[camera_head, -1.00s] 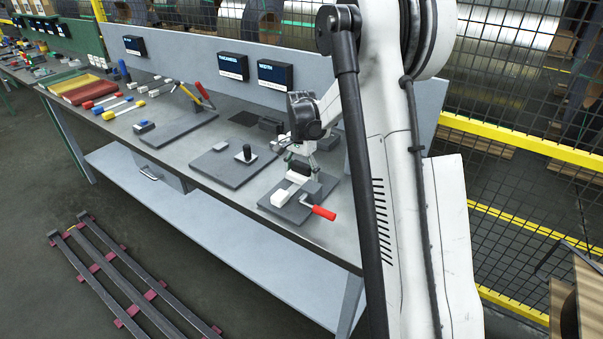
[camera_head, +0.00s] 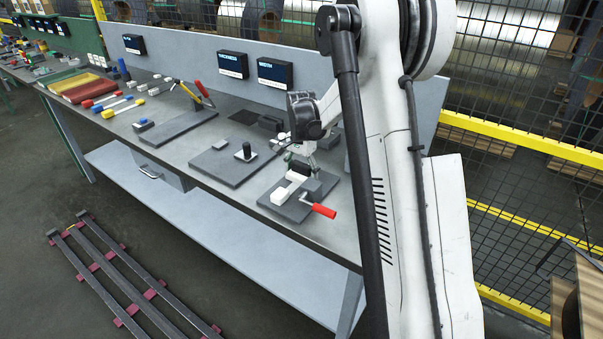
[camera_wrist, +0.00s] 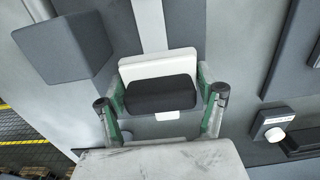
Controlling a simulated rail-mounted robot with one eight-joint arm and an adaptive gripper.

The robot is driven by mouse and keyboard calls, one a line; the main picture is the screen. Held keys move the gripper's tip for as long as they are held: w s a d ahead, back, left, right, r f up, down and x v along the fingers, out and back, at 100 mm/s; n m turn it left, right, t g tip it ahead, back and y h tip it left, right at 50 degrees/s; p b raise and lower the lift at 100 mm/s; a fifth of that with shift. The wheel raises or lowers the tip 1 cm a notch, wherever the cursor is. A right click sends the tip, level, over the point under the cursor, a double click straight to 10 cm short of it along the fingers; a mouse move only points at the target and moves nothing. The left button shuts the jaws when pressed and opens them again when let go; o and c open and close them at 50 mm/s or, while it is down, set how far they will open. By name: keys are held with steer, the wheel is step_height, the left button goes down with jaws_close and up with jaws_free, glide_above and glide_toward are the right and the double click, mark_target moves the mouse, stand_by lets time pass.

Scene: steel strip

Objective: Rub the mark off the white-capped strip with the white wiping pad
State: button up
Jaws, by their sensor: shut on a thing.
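My gripper (camera_wrist: 163,100) is shut on the wiping pad, which has a black back (camera_wrist: 160,95) and a white lower part (camera_wrist: 158,64). In the head view the pad's black back (camera_head: 301,167) shows low over a grey fixture with a red handle (camera_head: 322,210). In the wrist view a pale strip (camera_wrist: 151,25) runs under the pad, and a small white piece shows at the pad's other side. A white end (camera_head: 280,196) lies at the fixture's front in the head view. No mark is visible; the pad covers part of the strip. Contact between them cannot be told.
A grey block (camera_wrist: 66,45) stands close beside the strip. A grey back panel with dark displays (camera_head: 275,74) rises behind.

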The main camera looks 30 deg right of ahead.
steer(key=shift+w, duration=0.1)
steer(key=shift+w+a, duration=0.45)
steer(key=shift+w, duration=0.25)
steer(key=shift+s+d+b, duration=0.35)
steer(key=shift+s+d, duration=0.1)
steer(key=shift+s, duration=0.4)
steer(key=shift+s+d+b, duration=0.35)
steer(key=shift+s+d, duration=0.05)
steer(key=shift+s, duration=0.4)
steer(key=shift+w+a+b, duration=0.2)
steer(key=shift+w+a, duration=0.2)
steer(key=shift+w, duration=0.45)
steer(key=shift+w+a+b, duration=0.15)
steer(key=shift+w+a, duration=0.25)
steer(key=shift+w, duration=0.4)
steer(key=shift+s+d+b, duration=0.2)
steer(key=shift+s+d, duration=0.2)
steer(key=shift+s, duration=0.4)
steer(key=shift+s+d+b, duration=0.2)
steer(key=shift+s+d, duration=0.2)
steer(key=shift+s, duration=0.4)
steer(key=shift+w+a, duration=0.4)
steer(key=shift+w, duration=0.4)
steer(key=shift+r+p, duration=1.4)
steer(key=shift+r, duration=2.1)
